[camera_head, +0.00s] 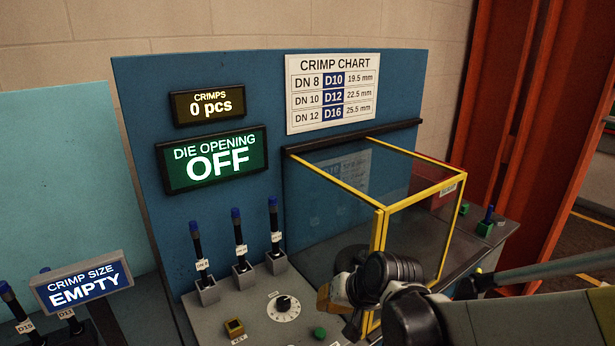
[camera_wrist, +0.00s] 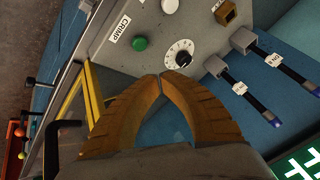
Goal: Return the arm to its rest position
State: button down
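My arm (camera_head: 415,310) reaches in from the lower right in the head view, in front of the machine's control panel. My gripper (camera_head: 326,298) is at its end, partly hidden by the wrist. In the wrist view the two orange-brown fingers of my gripper (camera_wrist: 161,76) meet at their tips, with nothing seen between them. The fingertips point at the panel near the black dial (camera_wrist: 180,54), which also shows in the head view (camera_head: 283,307). I cannot tell how far they are from the panel.
A yellow-framed clear guard (camera_head: 378,230) stands close beside my wrist. Blue-tipped levers (camera_head: 240,240) rise from the panel to the left. A green button (camera_head: 320,332) is near my gripper. The display (camera_head: 212,160) reads "DIE OPENING OFF"; the crimp size sign (camera_head: 84,286) reads "EMPTY".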

jog(key=s+d+r+h+b, duration=0.1)
jog(key=s+d+r+h, duration=0.1)
jog(key=s+d, duration=0.5)
jog(key=s+d+r+t+h+b, duration=0.1)
jog(key=s+d+r+h, duration=0.1)
jog(key=s+d, duration=0.5)
jog(key=s+r, duration=0.1)
jog(key=s, duration=0.2)
jog(key=shift+r+n, duration=0.35)
jog(key=shift+n, duration=0.05)
